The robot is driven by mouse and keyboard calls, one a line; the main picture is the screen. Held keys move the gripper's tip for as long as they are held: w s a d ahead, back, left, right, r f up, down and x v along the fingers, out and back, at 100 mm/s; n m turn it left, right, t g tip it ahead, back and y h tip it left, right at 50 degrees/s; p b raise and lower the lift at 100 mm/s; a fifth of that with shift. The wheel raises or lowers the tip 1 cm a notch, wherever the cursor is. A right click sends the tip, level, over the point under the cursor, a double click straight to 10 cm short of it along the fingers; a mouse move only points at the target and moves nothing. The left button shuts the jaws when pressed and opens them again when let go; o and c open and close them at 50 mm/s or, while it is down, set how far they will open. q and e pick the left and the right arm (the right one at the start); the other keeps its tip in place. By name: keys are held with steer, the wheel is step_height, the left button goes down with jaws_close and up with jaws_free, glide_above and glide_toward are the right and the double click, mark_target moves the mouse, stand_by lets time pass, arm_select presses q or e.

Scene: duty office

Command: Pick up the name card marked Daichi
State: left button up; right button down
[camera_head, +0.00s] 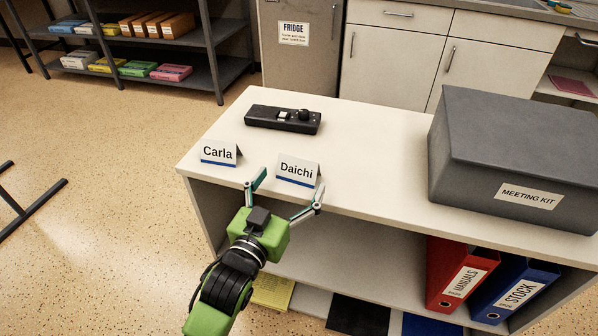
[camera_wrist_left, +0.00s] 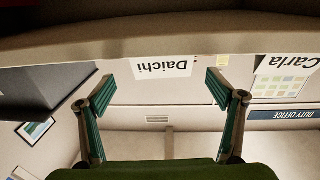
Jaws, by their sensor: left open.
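The name card marked Daichi (camera_head: 297,170) stands near the front edge of the white shelf top, a folded white card with a blue stripe along its bottom. It also shows upside down in the left wrist view (camera_wrist_left: 162,68). My left gripper (camera_head: 288,192) is open, with its fingertips to either side of the Daichi card at its near side. In the left wrist view the card appears between the two fingertips (camera_wrist_left: 160,82), with space on both sides. I cannot tell the exact depth between fingers and card. My right gripper is not in view.
The Carla card (camera_head: 218,153) stands just left of the left gripper. A black device (camera_head: 284,119) lies behind the cards. A grey Meeting Kit box (camera_head: 515,150) stands at the right of the white shelf unit (camera_head: 375,160). The top between them is clear.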

mark_target(297, 166)
arm_select(q)
steer(key=shift+x, duration=1)
steer(key=x, duration=0.4)
steer(key=shift+w+a+r+b, duration=0.15)
steer(key=shift+w+r+b, duration=0.05)
steer(key=shift+r+b, duration=0.15)
steer(key=shift+w, duration=0.2)
steer(key=c, duration=0.9)
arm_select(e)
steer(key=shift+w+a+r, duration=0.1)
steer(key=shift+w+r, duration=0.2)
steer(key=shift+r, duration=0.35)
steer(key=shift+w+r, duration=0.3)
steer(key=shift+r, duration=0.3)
